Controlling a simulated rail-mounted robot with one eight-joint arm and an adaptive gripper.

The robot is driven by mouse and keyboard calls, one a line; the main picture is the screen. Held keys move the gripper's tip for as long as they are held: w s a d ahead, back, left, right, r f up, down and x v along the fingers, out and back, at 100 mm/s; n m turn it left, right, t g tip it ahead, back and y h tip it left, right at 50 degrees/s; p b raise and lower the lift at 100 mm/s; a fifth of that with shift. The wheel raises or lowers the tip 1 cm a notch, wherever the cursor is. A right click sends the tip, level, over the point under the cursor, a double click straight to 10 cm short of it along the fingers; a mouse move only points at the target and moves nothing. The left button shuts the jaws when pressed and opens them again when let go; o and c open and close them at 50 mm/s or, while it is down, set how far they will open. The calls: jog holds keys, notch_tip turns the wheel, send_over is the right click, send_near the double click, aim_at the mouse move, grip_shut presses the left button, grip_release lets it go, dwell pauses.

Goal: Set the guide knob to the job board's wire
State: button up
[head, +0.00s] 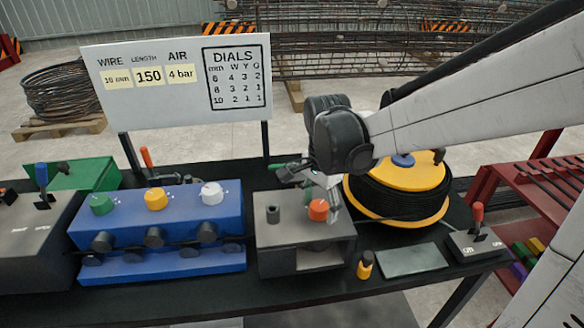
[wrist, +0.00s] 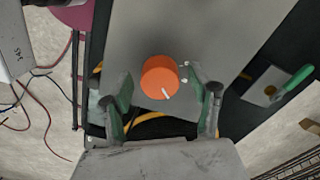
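The orange knob (head: 318,210), likely the guide knob, sits on top of a grey box (head: 300,240). In the wrist view the knob (wrist: 160,78) has a white mark pointing down and slightly right. My gripper (head: 328,195) is directly over the knob. In the wrist view my gripper (wrist: 162,92) is open, with one finger on each side of the knob and visible gaps. The job board (head: 180,85) appears to read wire 10 mm, length 150, air 4 bar, with a dials table at right. Any scale around the orange knob is not readable.
A blue box (head: 160,225) with green, yellow and white knobs stands left of the grey box. A black cable reel (head: 400,190) stands behind right.

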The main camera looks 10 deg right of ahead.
jog(key=shift+r, duration=0.15)
notch_tip(320, 180, up, 12)
dwell(0.7)
jog(key=n+t, duration=0.3)
jog(key=n, duration=0.3)
send_near(321, 209)
jog(key=s+r, duration=0.2)
jog(key=s, duration=0.1)
jog(key=s+f+n+t, duration=0.3)
jog(key=s+n+t, duration=0.1)
jog(key=s+n, duration=0.2)
jog(key=shift+f+n, duration=0.25)
jog(key=shift+n, duration=0.15)
